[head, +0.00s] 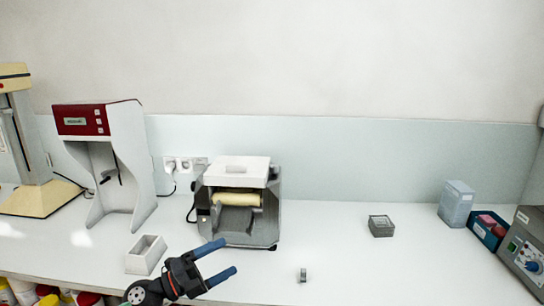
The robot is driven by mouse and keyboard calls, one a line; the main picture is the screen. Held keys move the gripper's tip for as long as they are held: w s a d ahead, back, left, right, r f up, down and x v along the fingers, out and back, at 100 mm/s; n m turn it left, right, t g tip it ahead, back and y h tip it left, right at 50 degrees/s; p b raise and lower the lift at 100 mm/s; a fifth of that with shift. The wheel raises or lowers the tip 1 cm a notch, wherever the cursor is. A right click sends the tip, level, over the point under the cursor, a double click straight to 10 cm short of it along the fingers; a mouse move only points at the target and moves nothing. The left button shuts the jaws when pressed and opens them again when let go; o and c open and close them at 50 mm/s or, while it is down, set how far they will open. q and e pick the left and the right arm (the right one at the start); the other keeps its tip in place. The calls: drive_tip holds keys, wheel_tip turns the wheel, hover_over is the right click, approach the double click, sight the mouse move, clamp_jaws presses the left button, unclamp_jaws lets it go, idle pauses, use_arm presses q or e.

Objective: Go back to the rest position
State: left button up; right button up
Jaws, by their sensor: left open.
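My left gripper (222,261) is at the lower middle of the head view, above the front part of the white worktop. Its two blue-tipped fingers are apart and nothing is between them. A small white open box (146,254) is just left of it. The mill (243,228), grey with a white top and a cream roller, stands behind it. My right gripper does not show.
The white worktop (350,270) is mostly clear right of the mill. A small grey metal piece (303,275) and a dark grey box (381,226) stand there. A red-and-white machine (125,150) is at left, a grey control unit (526,250) at right.

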use_arm(q)
drive_tip(key=s+a+f+n+t+y, duration=0.35)
drive_tip(key=a+f+n+y, duration=0.25)
drive_tip(key=f+n+y, duration=0.6)
drive_tip(key=s+a+f+n+t+y, duration=0.2)
drive_tip(key=s+a+f+n+y, duration=0.35)
drive_tip(key=n, duration=0.95)
drive_tip(key=s+d+f+n+g, duration=0.1)
drive_tip(key=s+f+n+g, duration=0.1)
drive_tip(key=s+f+g, duration=0.7)
drive_tip(key=s+d+f+n+g, duration=0.1)
drive_tip(key=s+d+f+g, duration=0.15)
drive_tip(key=s+f, duration=0.7)
drive_tip(key=s+d+f, duration=0.1)
drive_tip(key=s+f, duration=0.1)
drive_tip(key=f, duration=0.9)
drive_tip(key=s+d+f+g, duration=0.1)
drive_tip(key=s+f, duration=0.2)
drive_tip(key=f, duration=0.8)
drive_tip(key=s+d+f+g, duration=0.1)
drive_tip(key=s+f, duration=0.1)
drive_tip(key=f, duration=0.9)
drive_tip(key=shift+s, duration=0.35)
